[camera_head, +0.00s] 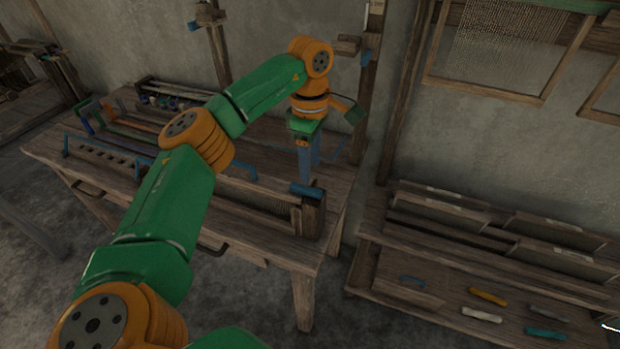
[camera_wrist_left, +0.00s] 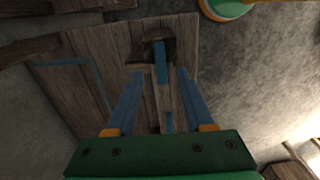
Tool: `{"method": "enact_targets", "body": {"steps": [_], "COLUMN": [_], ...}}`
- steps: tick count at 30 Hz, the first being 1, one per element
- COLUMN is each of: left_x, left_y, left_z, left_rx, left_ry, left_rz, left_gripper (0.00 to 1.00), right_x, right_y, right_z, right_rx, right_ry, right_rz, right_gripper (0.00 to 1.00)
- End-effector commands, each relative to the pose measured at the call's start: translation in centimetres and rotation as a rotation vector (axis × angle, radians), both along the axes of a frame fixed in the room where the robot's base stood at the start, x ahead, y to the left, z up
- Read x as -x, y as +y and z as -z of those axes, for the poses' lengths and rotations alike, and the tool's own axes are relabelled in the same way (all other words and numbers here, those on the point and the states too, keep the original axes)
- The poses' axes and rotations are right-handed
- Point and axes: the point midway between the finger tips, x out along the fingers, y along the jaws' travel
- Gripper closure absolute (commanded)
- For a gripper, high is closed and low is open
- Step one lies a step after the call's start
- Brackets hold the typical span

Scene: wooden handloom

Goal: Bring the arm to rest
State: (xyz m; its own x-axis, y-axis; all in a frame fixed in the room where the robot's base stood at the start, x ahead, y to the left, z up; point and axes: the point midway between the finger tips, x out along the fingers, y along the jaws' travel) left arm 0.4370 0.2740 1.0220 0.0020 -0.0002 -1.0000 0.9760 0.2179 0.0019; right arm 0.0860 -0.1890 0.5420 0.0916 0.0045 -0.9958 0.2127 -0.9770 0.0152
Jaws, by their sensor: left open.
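My left arm reaches in from the lower left over the wooden table (camera_head: 272,247). My left gripper (camera_head: 310,172) points down with its blue fingers above the table's right end. In the wrist view the left gripper (camera_wrist_left: 157,78) is open, its two fingers spread apart. A wooden piece with a blue bar on top (camera_head: 306,190) stands at the table's front right corner, close to the fingers in the head view. A blue bar (camera_wrist_left: 161,62) on wood shows between the fingers in the wrist view; I cannot tell any contact. My right gripper is out of view.
Blue-handled parts and a holed wooden rail (camera_head: 102,154) lie at the table's left. A wooden rack (camera_head: 440,225) with several coloured handles stands at the right. A post (camera_head: 371,80) and hanging frames (camera_head: 505,45) are at the wall. Open floor lies in front.

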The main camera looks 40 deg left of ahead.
Motion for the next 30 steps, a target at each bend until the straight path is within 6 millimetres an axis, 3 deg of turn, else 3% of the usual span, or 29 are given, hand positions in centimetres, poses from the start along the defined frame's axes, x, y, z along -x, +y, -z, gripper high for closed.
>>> {"method": "enact_targets", "body": {"steps": [13, 16, 17, 19, 22, 24, 26, 27, 28, 29, 30], "left_x": [0.0, -0.5, -0.9, -1.9, -1.9, -0.8, 0.2, 0.1, -0.4, -1.2, -2.6], "left_y": [0.0, -1.6, -3.0, -8.2, -18.8, -26.1, -31.2, -32.6, -32.4, -31.3, -28.8], "left_z": [-0.6, 0.3, 1.0, 2.8, 4.0, 2.4, -1.3, -4.4, -6.3, -7.6, -8.1], "left_rx": [0.0, 0.043, 0.083, 0.241, 0.617, 0.957, 1.326, 1.576, 1.746, 1.896, 2.062], "left_ry": [0.001, -0.019, -0.036, -0.089, -0.148, -0.148, -0.094, -0.03, 0.031, 0.102, 0.203], "left_rz": [0.0, 0.021, 0.038, 0.079, 0.08, -0.008, -0.198, -0.397, -0.573, -0.774, -1.077], "left_gripper": [0.47, 0.47, 0.47, 0.47, 0.47, 0.47, 0.47, 0.47, 0.47, 0.47, 0.47], "right_x": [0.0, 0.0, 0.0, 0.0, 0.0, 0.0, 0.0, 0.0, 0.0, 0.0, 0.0], "right_y": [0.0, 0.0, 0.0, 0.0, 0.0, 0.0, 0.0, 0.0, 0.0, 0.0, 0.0], "right_z": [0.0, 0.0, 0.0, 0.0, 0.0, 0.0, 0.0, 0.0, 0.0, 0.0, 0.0], "right_rx": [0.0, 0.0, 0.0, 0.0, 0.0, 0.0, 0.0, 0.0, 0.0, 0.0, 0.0], "right_ry": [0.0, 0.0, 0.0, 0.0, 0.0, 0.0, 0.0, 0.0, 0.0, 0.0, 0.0], "right_rz": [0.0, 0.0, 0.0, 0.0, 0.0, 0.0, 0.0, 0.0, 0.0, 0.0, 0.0], "right_gripper": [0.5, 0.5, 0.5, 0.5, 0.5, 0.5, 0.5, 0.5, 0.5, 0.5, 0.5]}}
